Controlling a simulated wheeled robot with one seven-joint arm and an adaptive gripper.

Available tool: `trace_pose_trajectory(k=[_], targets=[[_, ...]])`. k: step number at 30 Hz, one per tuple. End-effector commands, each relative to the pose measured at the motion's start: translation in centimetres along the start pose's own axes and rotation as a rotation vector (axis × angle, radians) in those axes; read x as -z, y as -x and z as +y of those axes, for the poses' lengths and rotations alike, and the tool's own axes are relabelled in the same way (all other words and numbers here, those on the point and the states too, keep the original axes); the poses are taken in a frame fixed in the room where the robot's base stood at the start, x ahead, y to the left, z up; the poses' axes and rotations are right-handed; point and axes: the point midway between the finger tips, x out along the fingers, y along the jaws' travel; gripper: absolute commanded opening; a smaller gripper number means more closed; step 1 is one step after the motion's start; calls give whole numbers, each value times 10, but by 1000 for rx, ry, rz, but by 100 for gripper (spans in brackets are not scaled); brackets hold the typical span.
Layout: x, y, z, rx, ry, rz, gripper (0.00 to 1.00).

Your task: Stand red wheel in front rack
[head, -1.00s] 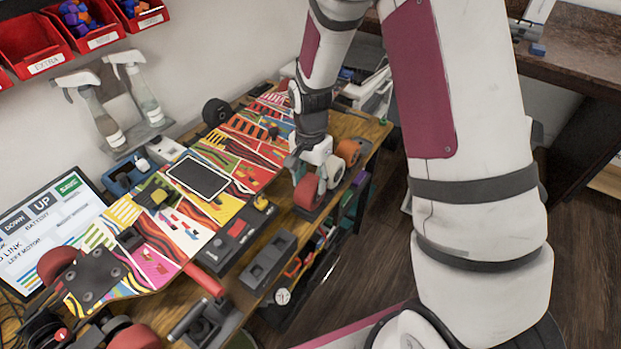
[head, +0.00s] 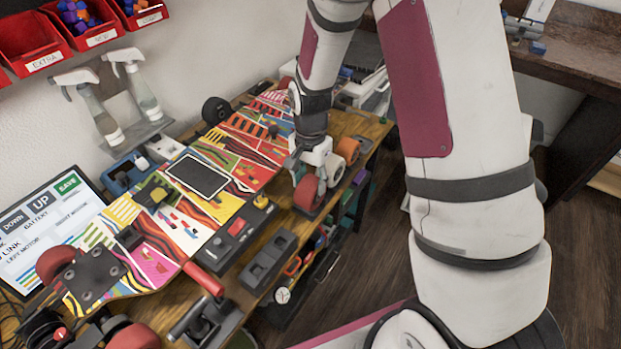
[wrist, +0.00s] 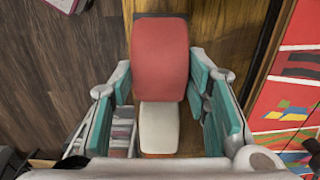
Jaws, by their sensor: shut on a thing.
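The red wheel (head: 306,192) stands upright at the table's right edge, below my gripper (head: 316,172). A pale wheel (wrist: 158,127) is close to the red one.
An orange wheel (head: 347,150) stands just behind. The colourful skateboard deck (head: 200,205) lies left of my gripper. An empty dark holder (head: 268,262) is nearer along the table edge. Open floor (head: 375,250) lies to the right.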

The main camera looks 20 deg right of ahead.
Motion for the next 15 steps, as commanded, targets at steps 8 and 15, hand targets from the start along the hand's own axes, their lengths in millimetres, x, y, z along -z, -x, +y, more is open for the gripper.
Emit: trace_pose_trajectory(k=[8, 15], targets=[[0, -2, 0, 1, 0, 0, 14], [0, -2, 0, 0, 0, 0, 66]])
